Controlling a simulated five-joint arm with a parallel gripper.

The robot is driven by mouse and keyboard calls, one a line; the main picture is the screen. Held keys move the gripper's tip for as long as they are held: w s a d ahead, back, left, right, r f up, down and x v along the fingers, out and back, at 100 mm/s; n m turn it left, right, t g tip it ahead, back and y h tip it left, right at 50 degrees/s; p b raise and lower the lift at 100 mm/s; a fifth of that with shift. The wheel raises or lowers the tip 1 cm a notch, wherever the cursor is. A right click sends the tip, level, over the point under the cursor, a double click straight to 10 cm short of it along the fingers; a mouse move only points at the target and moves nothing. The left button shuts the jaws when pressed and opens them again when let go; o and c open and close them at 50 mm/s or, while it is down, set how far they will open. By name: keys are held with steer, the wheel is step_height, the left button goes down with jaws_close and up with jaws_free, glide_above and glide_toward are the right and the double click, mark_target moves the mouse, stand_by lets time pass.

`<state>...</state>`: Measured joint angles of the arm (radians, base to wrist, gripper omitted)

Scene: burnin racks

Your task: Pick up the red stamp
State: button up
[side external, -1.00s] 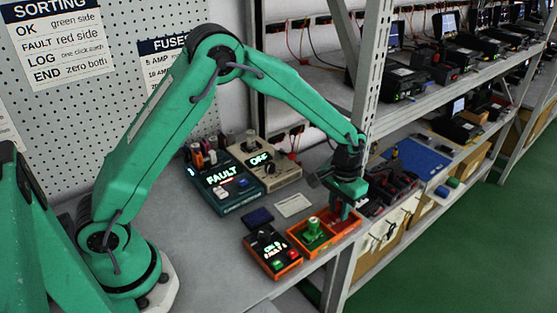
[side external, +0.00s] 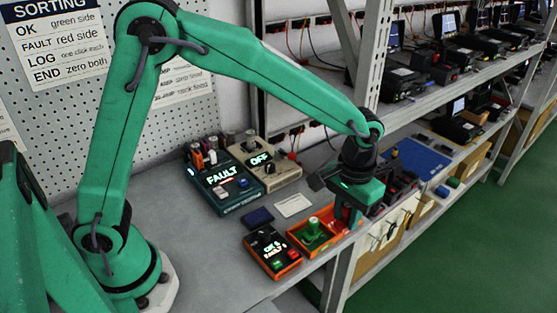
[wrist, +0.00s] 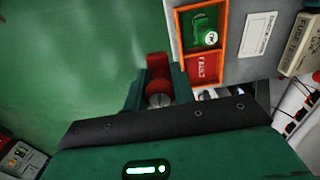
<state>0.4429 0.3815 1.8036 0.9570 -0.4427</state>
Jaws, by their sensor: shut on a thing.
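The red stamp (wrist: 158,88) is between the two fingers of my gripper (wrist: 158,82) in the wrist view, and my gripper is shut on it. In the side view my gripper (side external: 347,214) is at the right end of the orange tray (side external: 298,243), and the stamp is mostly hidden by the fingers. In the wrist view the stamp appears against the green floor, beside the tray (wrist: 229,38). The tray's red compartment (wrist: 204,69) shows its label and no stamp. A green stamp (side external: 313,227) stands in the other compartment.
An orange-edged counter box (side external: 271,252) stands left of the tray. A FAULT device (side external: 222,188) and an OFF device (side external: 264,163) are behind. A white card (side external: 293,205) lies nearby. A shelf post (side external: 372,60) rises close behind my gripper.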

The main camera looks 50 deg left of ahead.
steer(key=shift+s+d+r, duration=0.1)
steer(key=shift+s, duration=0.05)
stand_by(0.3)
steer(key=o, duration=0.4)
steer(key=shift+c, duration=1.4)
steer(key=shift+o, duration=1.1)
steer(key=shift+c, duration=0.8)
steer(key=shift+a, duration=0.35)
steer(key=s+a+f, duration=0.1)
steer(key=s+a, duration=0.2)
steer(key=a, duration=0.7)
steer(key=s+a+f, duration=0.2)
steer(key=s+a, duration=0.2)
steer(key=a, duration=0.7)
steer(key=shift+s, duration=0.3)
